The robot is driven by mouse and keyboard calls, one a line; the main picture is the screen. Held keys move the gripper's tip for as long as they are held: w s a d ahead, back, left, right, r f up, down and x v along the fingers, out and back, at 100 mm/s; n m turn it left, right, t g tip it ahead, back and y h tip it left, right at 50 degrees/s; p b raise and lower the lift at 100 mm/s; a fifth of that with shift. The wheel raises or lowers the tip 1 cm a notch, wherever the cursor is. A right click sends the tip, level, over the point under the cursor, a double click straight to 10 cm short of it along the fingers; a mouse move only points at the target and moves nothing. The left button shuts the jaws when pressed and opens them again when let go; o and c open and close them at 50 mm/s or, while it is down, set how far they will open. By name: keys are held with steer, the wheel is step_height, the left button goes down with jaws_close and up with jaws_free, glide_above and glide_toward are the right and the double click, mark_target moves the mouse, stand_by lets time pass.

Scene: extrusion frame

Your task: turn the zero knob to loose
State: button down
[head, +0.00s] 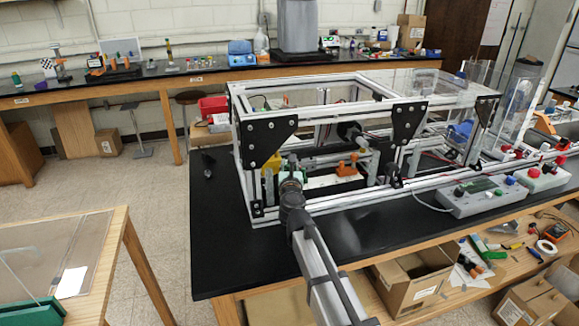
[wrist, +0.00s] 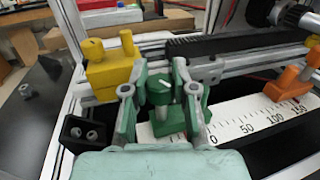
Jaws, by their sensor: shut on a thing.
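The zero knob (wrist: 159,90), dark green with a white pointer mark, stands on a green block (wrist: 168,121) near the 0 end of a white scale (wrist: 245,118) in the wrist view. Its pointer mark slants toward the upper right. My gripper (wrist: 157,93) has a finger on each side of the knob and is shut on it. No "loose" marking can be read. In the head view my gripper (head: 291,185) reaches into the frame's front left and hides the knob.
A yellow block with a knob (wrist: 108,68) stands close left of my gripper. An orange clamp (wrist: 289,84) sits near 150 on the scale. Aluminium extrusions (head: 345,203) and black corner plates (head: 266,140) surround the area. A grey control box (head: 484,195) stands at the right.

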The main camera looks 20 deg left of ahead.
steer(key=shift+w+r+n+g+y+p, duration=0.1)
steer(key=shift+n+g+y+p, duration=0.7)
steer(key=shift+y, duration=0.4)
steer(key=shift+n+g+y+p, duration=0.6)
steer(key=shift+n+y, duration=0.4)
steer(key=shift+y, duration=0.2)
steer(key=n+g+y+p, duration=0.1)
steer(key=n+g+y, duration=0.1)
steer(key=g, duration=0.1)
steer(key=shift+w+n+y, duration=0.15)
steer(key=shift+n+y, duration=0.15)
steer(key=shift+y, duration=0.1)
steer(key=n+g+y, duration=0.1)
steer(key=n+g, duration=0.1)
steer(key=g, duration=0.1)
steer(key=n+g+y, duration=0.2)
steer(key=n+g, duration=0.1)
steer(key=g, duration=0.1)
steer(key=shift+w, duration=0.1)
steer(key=shift+s+n+g+y+p, duration=0.1)
steer(key=shift+n+g+y+p, duration=0.1)
steer(key=shift+n+g, duration=0.8)
steer(key=shift+s+n+g+y+p, duration=0.15)
steer(key=shift+n+g, duration=0.35)
steer(key=shift+g, duration=0.9)
steer(key=c, duration=0.9)
jaws_free()
